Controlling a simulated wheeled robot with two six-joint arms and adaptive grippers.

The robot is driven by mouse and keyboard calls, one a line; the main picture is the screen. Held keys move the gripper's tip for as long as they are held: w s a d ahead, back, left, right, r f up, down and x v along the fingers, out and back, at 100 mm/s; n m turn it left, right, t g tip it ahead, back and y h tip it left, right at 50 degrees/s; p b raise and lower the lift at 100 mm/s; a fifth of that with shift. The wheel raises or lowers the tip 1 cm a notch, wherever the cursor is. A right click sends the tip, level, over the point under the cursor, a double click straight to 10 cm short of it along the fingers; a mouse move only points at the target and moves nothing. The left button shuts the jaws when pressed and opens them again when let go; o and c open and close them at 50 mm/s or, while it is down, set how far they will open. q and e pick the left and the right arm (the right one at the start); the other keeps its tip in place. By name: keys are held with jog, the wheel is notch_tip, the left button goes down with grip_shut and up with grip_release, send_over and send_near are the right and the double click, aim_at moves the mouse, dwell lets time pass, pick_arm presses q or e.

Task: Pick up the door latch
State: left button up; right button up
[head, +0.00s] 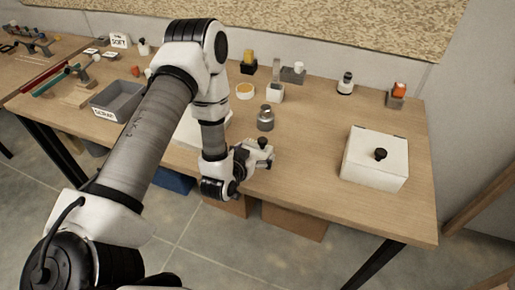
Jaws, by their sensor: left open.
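My left arm comes in from the left and reaches over the wooden table (310,170). My left gripper (258,158) is open, low over the table near its front edge. A small dark knob-shaped part shows at its fingers; I cannot tell whether it is a separate thing. I cannot pick out the door latch for certain among the small things here. A grey metal jar-like piece (265,118) stands just behind the gripper, apart from it. My arm hides part of the table and a white item behind it. My right gripper is not in view.
A white box (374,168) with a black knob stands at the right. A grey labelled tray (118,100) is left of my arm. Small items, including a yellow-topped dish (245,91) and an orange-topped block (396,94), line the back. The table between gripper and box is clear.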

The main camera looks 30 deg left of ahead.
pick_arm(q)
jog(key=shift+w+a+f, duration=0.15)
jog(key=shift+w+f, duration=0.2)
jog(key=shift+w, duration=0.15)
jog(key=shift+s, duration=0.1)
jog(key=shift+s+r, duration=0.1)
jog(key=c, duration=1.1)
jog(key=shift+r, duration=0.1)
